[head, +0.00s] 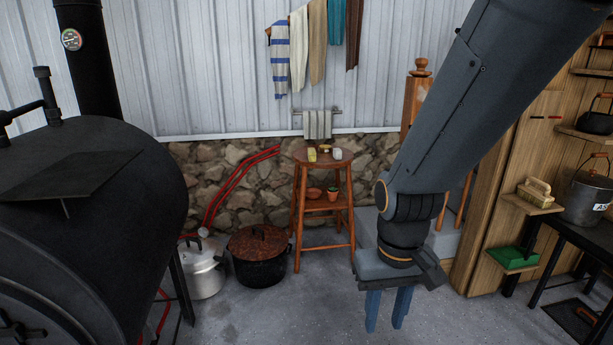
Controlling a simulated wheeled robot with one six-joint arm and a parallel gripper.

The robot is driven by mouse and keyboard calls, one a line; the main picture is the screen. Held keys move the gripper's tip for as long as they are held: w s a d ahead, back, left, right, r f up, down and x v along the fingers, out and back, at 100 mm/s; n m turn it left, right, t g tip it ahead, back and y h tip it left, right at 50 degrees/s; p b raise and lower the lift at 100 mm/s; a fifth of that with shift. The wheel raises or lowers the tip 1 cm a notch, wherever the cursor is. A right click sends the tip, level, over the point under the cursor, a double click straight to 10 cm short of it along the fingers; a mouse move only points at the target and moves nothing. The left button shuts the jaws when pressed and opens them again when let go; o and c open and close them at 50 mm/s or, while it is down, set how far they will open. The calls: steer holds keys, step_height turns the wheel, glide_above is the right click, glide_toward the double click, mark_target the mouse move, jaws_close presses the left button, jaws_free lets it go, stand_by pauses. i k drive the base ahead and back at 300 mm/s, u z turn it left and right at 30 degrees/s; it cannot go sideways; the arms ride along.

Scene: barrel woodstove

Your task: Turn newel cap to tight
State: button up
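The newel cap (421,68) is a round, turned wooden knob. It sits on top of the square orange-brown newel post (412,103) at the upper right of centre, against the metal wall. My arm hides much of the post's lower part. My gripper (385,324) has two blue fingers pointing down, with a gap between them and nothing seen in it. It hangs low in front of the grey steps, far below the cap and apart from it.
A wooden stool (319,157) with small items stands left of my arm. A black barrel stove (95,215) fills the left side. A dark lidded pot (259,254) and a silver pot (202,270) sit on the floor. Shelves and a bucket (588,196) are at right.

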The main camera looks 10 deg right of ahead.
mark_target(420, 63)
steer(key=z, duration=0.25)
steer(key=i, duration=1.75)
steer(key=z, duration=0.25)
